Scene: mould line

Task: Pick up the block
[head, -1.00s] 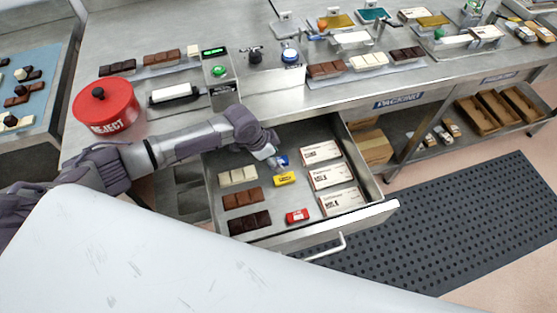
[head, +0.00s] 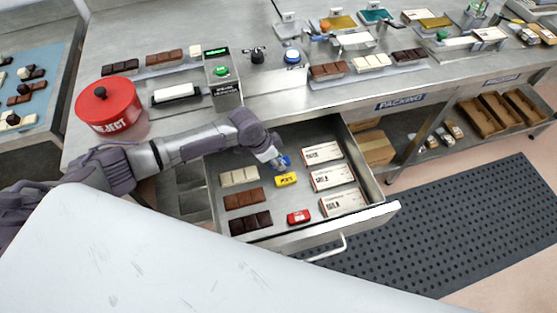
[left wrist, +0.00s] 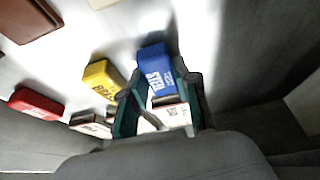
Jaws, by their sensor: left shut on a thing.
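The blue block (head: 286,160) is in the open drawer (head: 270,238), mostly behind my left gripper (head: 278,164) in the head view. In the left wrist view the blue block (left wrist: 154,66) has pale lettering and reaches in between the teal-padded fingers of my left gripper (left wrist: 160,95). The gripper is shut on it. Whether the block is lifted off the drawer floor, I cannot tell. A yellow block (head: 286,179) lies just in front of it, and a red block (head: 298,216) lies nearer the drawer front. My right gripper is not in view.
White printed boxes (head: 332,177) line the drawer's right side. A white bar (head: 239,176), a brown bar (head: 244,198) and a dark bar (head: 250,222) lie at its left. The red reject bin (head: 107,108) and a button box (head: 221,72) stand on the counter behind.

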